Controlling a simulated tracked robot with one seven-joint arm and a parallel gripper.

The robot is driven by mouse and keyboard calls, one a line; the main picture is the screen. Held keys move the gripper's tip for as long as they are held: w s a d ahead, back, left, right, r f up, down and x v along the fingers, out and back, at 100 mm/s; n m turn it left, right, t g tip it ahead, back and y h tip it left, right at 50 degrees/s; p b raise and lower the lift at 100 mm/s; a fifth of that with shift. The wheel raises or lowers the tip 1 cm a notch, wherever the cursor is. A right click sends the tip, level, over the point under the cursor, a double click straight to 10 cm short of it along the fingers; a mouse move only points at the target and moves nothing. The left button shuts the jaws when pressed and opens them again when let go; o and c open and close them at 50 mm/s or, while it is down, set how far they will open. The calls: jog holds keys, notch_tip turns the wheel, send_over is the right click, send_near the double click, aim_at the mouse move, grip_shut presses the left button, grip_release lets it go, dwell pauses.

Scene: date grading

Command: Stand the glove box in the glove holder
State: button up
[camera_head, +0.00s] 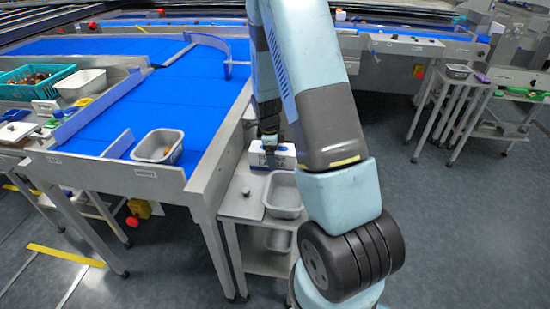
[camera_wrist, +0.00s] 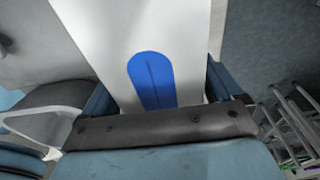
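The glove box (camera_head: 285,163) is white with blue markings and sits at the back of a small steel table beside the blue conveyor. In the wrist view the glove box (camera_wrist: 190,40) fills the space between my fingers, its blue oval opening facing the camera. My gripper (camera_head: 270,155) reaches down over the box. In the wrist view my gripper (camera_wrist: 162,85) has a finger along each side of the box, with no clear gap, so it looks shut on it. I cannot make out the glove holder in either view.
The conveyor (camera_head: 165,100) with another steel pan (camera_head: 158,159) is to the left. Steel stands (camera_head: 452,105) are at the right; the floor between is clear.

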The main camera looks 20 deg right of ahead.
jog(key=c, duration=1.2)
